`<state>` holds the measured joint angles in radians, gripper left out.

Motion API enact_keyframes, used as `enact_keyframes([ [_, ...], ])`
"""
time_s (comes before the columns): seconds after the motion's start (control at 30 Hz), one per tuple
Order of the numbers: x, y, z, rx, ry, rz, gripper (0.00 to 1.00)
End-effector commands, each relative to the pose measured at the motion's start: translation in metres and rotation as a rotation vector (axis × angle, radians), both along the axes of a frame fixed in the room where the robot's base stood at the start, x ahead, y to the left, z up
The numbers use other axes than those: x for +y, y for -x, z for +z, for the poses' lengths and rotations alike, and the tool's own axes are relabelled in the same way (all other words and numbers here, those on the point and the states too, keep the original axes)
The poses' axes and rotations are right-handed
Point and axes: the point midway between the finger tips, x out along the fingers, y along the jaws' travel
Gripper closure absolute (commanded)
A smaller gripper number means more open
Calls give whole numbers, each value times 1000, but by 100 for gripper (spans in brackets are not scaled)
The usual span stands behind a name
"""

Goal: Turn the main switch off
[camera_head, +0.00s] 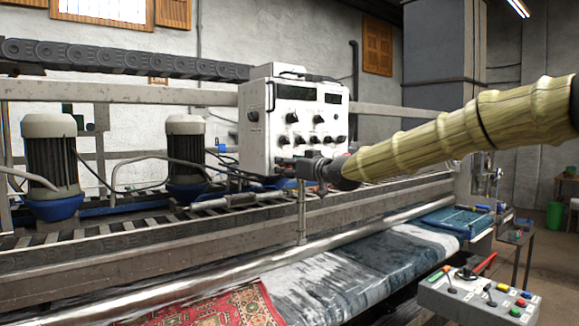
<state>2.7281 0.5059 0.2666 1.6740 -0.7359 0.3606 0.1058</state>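A white control box (284,122) stands above the machine's frame at the picture's middle. Its front has several black knobs and dark display panels. Its left side has a dark knob (253,116) and a dark handle. I cannot tell which control is the main switch. My arm, in a pale yellow cover, reaches in from the right. My gripper (300,168) is at the lower front of the box, below the knobs. It is small and dark here, so I cannot tell whether it touches the box or whether its fingers are open.
A long grey rail (150,250) runs across below the box. Two motors with blue bases (52,165) stand left of it. Rugs (340,277) lie under a metal roller. A second panel with coloured buttons (480,296) is at the lower right.

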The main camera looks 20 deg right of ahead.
Motion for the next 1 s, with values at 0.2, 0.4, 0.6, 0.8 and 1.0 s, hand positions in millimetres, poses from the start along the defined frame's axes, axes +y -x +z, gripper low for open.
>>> enact_keyframes([
  [0.2,-1,3,1,-1,0,0,50],
  [0.4,-7,21,2,-2,-1,1,50],
  [0.6,-17,49,1,-1,-1,1,50],
  [0.8,-28,77,1,-2,-2,1,50],
  [1.0,-37,98,1,-1,-4,-1,50],
])
